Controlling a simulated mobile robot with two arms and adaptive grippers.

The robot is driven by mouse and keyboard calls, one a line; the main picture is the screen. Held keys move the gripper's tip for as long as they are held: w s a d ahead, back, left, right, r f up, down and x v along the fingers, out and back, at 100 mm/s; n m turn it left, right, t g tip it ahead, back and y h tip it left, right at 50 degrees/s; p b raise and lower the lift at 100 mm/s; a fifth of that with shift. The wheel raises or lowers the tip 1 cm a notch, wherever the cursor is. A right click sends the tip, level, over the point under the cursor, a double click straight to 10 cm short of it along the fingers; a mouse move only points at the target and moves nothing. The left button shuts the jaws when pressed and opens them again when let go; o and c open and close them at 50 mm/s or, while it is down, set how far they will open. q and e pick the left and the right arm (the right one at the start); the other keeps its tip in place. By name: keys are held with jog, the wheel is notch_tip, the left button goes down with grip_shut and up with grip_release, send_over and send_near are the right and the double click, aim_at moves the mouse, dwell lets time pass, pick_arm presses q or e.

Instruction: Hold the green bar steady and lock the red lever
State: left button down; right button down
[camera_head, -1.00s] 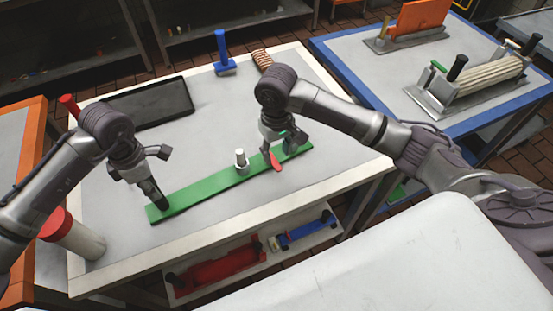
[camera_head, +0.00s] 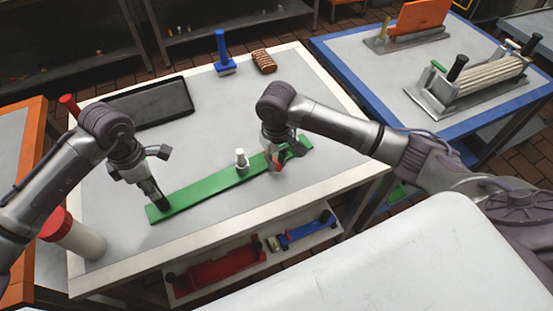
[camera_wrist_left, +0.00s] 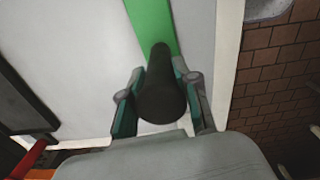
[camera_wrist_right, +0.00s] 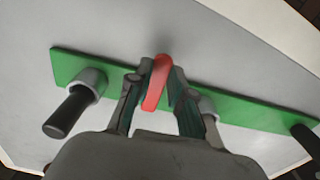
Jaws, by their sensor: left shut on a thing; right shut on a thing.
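The green bar (camera_head: 205,186) lies across the white worktable. My left gripper (camera_head: 153,195) is at the bar's left end, shut around an upright black handle (camera_wrist_left: 162,97), with a finger on each side. The red lever (camera_head: 278,168) is near the bar's right part, partly hidden by my right gripper (camera_head: 275,160). In the right wrist view the red lever (camera_wrist_right: 157,82) is between the fingers, which are shut on it, and it lies across the green bar (camera_wrist_right: 240,108). A grey collar with a black handle (camera_wrist_right: 68,112) stands on the bar.
A red-lidded canister (camera_head: 75,238) is at the front left. A blue-edged table (camera_head: 375,80) stands to the right.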

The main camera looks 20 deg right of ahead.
jog(key=shift+a, duration=0.1)
dwell(0.3)
jog(key=a+m, duration=0.1)
jog(key=m, duration=0.1)
jog(key=a+m, duration=0.1)
jog(key=m, duration=0.2)
jog(key=shift+w, duration=0.15)
jog(key=m, duration=0.1)
jog(key=a+m, duration=0.1)
jog(key=m, duration=0.1)
jog(key=shift+w+a, duration=0.15)
jog(key=shift+w, duration=0.2)
jog(key=shift+w+a+m, duration=0.15)
jog(key=shift+m, duration=0.45)
jog(key=shift+w+a+m, duration=0.15)
jog(key=shift+m, duration=0.45)
jog(key=c, duration=1)
grip_release()
jog(key=shift+c, duration=0.2)
jog(key=shift+r, duration=0.1)
